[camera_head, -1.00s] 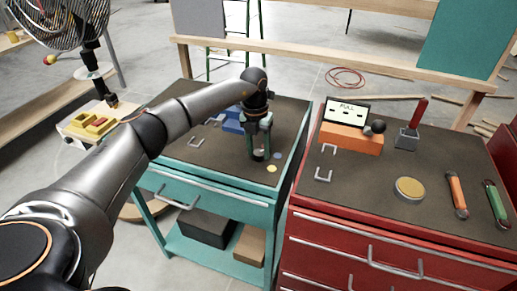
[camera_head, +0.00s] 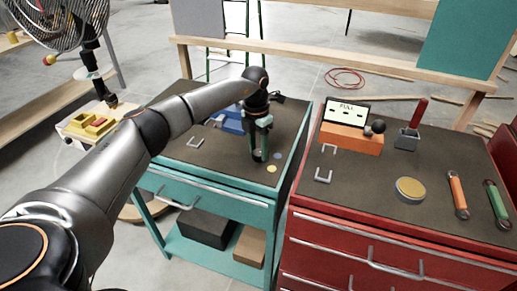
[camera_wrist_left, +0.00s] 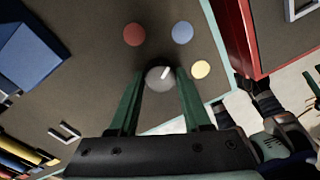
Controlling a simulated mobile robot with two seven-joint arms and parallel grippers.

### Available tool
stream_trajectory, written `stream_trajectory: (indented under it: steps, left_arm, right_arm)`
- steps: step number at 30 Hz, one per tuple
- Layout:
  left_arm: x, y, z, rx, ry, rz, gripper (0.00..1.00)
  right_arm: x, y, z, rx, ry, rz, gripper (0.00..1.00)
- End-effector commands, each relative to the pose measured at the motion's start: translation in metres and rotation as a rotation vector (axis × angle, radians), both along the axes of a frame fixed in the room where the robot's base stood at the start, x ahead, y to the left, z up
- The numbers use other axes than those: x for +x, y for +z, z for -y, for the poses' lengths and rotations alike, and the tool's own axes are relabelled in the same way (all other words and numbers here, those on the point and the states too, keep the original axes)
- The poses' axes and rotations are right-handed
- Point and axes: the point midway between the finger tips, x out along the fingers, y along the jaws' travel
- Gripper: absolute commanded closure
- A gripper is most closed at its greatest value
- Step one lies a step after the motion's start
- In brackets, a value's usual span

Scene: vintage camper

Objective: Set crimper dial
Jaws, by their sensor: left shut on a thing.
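The crimper dial (camera_wrist_left: 160,77) is a small round grey knob with a white pointer mark, on the dark top of the teal cabinet. In the left wrist view its mark points up and slightly right, toward the blue dot (camera_wrist_left: 182,33). A red dot (camera_wrist_left: 134,34) lies to the upper left and a yellow dot (camera_wrist_left: 201,69) to the right. My left gripper (camera_head: 260,157) reaches down at the dial, and its green fingers (camera_wrist_left: 160,80) are shut on the dial's sides. In the head view the fingers mostly hide the dial. My right gripper is not in view.
A blue box (camera_wrist_left: 28,58) and a grey U-shaped handle (camera_head: 196,142) are near the dial. The red cabinet on the right holds an orange block (camera_head: 352,138) with a small screen, a round yellow-topped tin (camera_head: 410,189) and orange and green tools. A gap separates the cabinets.

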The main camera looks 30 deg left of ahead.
Motion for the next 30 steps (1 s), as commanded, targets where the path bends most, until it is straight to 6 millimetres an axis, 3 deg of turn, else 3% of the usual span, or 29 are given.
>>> stream_trajectory:
  steps: [7, 8, 15, 24, 30]
  left_arm:
    - [0.001, 0.001, 0.000, -0.002, 0.001, 0.003, 1.00]
    - [0.001, 0.001, 0.000, -0.002, 0.001, 0.003, 0.48]
    - [0.000, 0.001, 0.000, 0.000, 0.002, 0.002, 0.22]
    - [0.000, 0.003, 0.000, 0.000, 0.002, 0.002, 0.22]
    - [0.001, 0.032, -0.002, -0.001, 0.003, 0.005, 0.22]
  right_arm:
    - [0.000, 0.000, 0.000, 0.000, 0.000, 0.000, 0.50]
    - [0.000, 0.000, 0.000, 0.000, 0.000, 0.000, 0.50]
    - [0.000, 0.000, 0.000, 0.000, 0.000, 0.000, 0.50]
    - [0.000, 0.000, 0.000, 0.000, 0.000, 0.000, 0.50]
    - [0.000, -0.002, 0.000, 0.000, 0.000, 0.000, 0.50]
